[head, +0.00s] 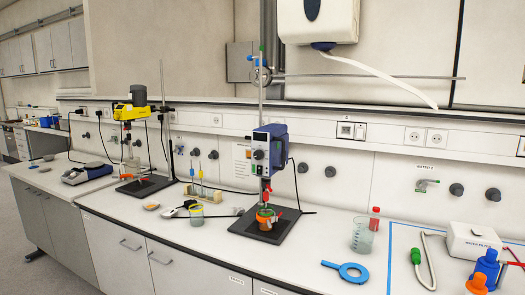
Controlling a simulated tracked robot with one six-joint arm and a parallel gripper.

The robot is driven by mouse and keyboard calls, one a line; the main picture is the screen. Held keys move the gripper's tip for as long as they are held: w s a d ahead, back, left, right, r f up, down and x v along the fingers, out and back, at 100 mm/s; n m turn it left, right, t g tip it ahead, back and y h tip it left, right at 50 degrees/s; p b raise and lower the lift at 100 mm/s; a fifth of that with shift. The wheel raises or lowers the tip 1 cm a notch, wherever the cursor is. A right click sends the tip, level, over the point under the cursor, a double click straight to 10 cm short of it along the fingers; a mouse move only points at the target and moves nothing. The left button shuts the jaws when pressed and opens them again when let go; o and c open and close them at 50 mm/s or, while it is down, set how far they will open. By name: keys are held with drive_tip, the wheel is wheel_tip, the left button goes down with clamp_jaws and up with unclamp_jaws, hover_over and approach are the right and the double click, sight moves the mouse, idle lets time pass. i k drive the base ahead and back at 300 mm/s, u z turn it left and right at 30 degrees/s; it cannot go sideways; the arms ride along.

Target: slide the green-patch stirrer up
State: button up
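A blue and grey overhead stirrer (269,151) is clamped on an upright rod (261,85) above a black base plate (270,231) near the middle of the bench. Its shaft runs down into an orange vessel (264,222) with green and red parts at its rim. A second stirrer, yellow with a dark motor (129,112), hangs on another rod stand farther left, above an orange vessel (126,172) on a black plate. Small green marks show by the middle stirrer's rod and vessel; I cannot tell which is the green patch. My gripper is not in view.
A white dispenser (318,20) and a horizontal bar (370,77) are above. The front bench strip is mostly clear.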

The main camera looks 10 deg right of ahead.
sight(273, 139)
drive_tip(key=u, duration=0.4)
drive_tip(key=i, duration=1.2)
drive_tip(key=u, duration=0.05)
